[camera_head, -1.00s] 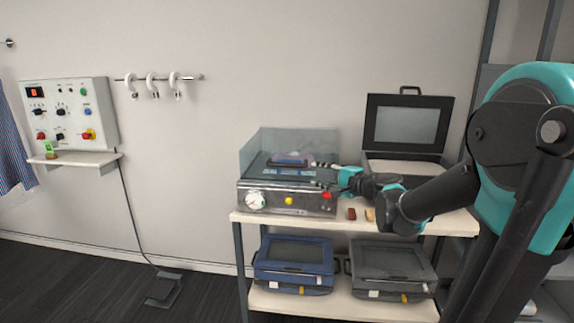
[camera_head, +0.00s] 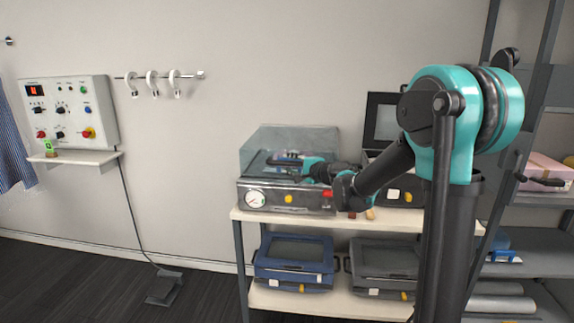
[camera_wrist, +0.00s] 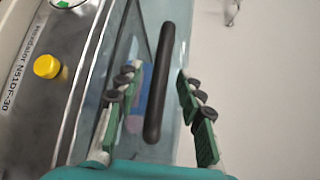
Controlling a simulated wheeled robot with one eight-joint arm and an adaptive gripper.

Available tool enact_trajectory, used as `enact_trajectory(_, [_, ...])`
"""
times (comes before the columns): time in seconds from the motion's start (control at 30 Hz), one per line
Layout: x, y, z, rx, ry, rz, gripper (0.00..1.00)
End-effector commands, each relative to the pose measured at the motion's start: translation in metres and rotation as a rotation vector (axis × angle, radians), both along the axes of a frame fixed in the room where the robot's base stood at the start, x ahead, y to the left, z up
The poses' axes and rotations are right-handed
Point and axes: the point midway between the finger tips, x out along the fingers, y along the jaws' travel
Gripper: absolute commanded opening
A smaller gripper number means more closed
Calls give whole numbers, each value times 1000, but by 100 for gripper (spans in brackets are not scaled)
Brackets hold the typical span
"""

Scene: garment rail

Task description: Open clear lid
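The clear lid (camera_head: 262,148) sits on the metal machine (camera_head: 272,196) on the table's upper shelf and looks closed. Its dark bar handle (camera_wrist: 160,82) shows in the wrist view, standing over the clear pane. My gripper (camera_head: 290,164) is at the front of the lid in the head view. In the wrist view my gripper (camera_wrist: 157,78) is open, with one finger on each side of the handle. I cannot tell whether either finger touches it. A blue and pinkish item shows blurred through the lid.
A yellow button (camera_wrist: 47,66) is on the machine's front panel. A dark open case (camera_head: 384,122) stands to the right, partly behind my arm. Small reddish and tan blocks (camera_head: 370,214) lie on the shelf. A blue case (camera_head: 293,261) is below.

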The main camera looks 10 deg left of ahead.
Motion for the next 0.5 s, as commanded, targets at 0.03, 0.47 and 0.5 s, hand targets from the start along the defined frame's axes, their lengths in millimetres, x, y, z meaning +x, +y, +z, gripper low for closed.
enact_trajectory(0.03, [4, 5, -1, 0, -1, 2, 38])
enact_trajectory(0.47, [14, 13, -3, 0, 0, 0, 38])
enact_trajectory(0.5, [14, 13, -3, 0, 0, 0, 38])
